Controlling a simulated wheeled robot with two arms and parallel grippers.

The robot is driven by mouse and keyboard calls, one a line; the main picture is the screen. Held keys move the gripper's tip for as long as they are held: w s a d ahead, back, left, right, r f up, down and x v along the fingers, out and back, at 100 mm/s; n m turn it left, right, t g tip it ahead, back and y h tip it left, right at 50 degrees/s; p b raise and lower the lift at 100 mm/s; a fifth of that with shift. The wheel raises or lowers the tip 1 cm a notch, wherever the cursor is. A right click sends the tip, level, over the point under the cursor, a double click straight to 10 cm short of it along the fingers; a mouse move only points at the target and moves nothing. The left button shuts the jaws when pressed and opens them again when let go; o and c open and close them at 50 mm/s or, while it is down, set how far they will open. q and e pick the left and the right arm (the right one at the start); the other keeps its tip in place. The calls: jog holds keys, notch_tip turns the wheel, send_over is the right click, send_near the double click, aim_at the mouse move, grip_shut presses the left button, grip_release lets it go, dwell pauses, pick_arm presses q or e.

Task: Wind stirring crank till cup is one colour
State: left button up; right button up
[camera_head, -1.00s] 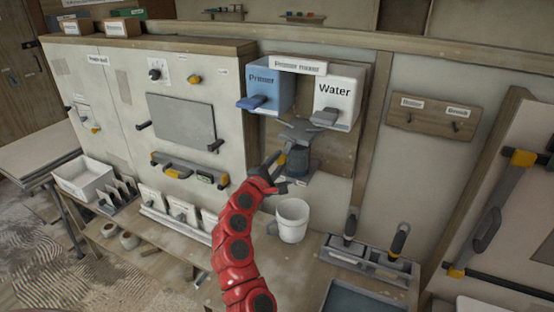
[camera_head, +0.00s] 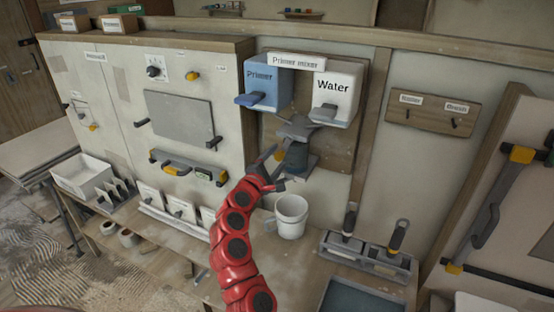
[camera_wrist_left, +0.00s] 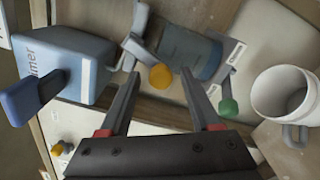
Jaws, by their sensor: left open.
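The primer mixer's cup (camera_head: 296,156) is a dark blue-grey vessel under the grey mixer head (camera_head: 298,128) on the wall board. In the left wrist view the cup (camera_wrist_left: 188,48) looks see-through, and I cannot tell whether its contents are one colour. A grey crank arm (camera_wrist_left: 142,50) with a round yellow knob (camera_wrist_left: 160,77) is beside the cup. My left gripper (camera_head: 272,168) is at the cup's lower left in the head view. In the wrist view its fingers (camera_wrist_left: 158,84) are open, with the knob showing between the tips, apparently not gripped. My right gripper is not in view.
The blue Primer box (camera_head: 268,84) and white Water box (camera_head: 338,92) are above the cup. A white mug (camera_head: 291,217) stands on the bench below. A green knob (camera_wrist_left: 228,107) is near one finger. A tool holder (camera_head: 365,262) is at the right.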

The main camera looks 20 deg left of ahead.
pick_arm(q)
jog(key=s+p, duration=0.5)
jog(key=s, duration=1.2)
jog(key=shift+a, duration=0.25)
jog(key=shift+f, duration=0.1)
